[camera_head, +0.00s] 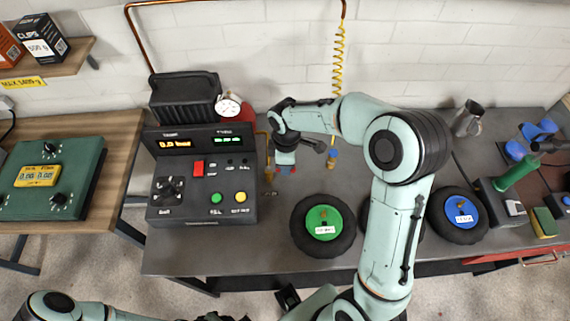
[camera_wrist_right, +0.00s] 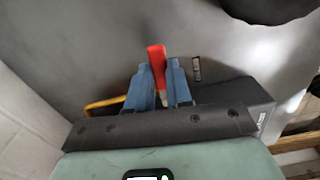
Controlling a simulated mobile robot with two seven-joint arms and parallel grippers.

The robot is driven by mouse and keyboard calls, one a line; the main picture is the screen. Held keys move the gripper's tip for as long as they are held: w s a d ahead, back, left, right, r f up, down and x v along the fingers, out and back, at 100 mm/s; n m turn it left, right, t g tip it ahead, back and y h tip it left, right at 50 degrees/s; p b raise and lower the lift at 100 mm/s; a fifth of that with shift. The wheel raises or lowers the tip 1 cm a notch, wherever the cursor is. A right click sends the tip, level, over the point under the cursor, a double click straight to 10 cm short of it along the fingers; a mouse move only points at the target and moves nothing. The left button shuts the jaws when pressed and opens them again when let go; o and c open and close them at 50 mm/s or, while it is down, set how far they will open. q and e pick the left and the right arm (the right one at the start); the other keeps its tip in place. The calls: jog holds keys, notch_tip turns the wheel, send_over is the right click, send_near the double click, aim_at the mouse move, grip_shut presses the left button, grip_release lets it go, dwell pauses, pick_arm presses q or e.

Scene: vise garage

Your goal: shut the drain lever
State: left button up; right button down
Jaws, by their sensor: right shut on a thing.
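The drain lever (camera_wrist_right: 157,66) has a red handle, which stands between the two blue fingers of my right gripper (camera_wrist_right: 164,78) in the right wrist view. The fingers are shut on the handle, and its red end sticks out past them. In the head view my right gripper (camera_head: 285,165) is low over the grey bench, just right of the black control unit, and it hides most of the lever there. Only links of my left arm show along the bottom edge of the head view; I cannot make out its gripper.
The black control unit (camera_head: 204,195) with lit displays stands close to the left of my right gripper. A white gauge (camera_head: 229,106) and a coiled yellow hose (camera_head: 339,60) are behind. A green-hubbed wheel (camera_head: 323,222) and a blue-hubbed wheel (camera_head: 459,211) lie at the front.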

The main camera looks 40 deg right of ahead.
pick_arm(q)
jog(key=shift+w+r, duration=0.15)
jog(key=shift+r, duration=0.15)
pick_arm(e)
jog(key=shift+w+d+r+n, duration=0.15)
jog(key=shift+w+n, duration=0.1)
jog(key=shift+n, duration=0.25)
jog(key=c, duration=1)
grip_release()
pick_arm(q)
jog(key=shift+w+r+p, duration=0.55)
jog(key=shift+r+p, duration=0.35)
pick_arm(e)
notch_tip(320, 180, up, 13)
jog(key=shift+r, duration=0.1)
pick_arm(q)
jog(key=shift+s+a, duration=0.1)
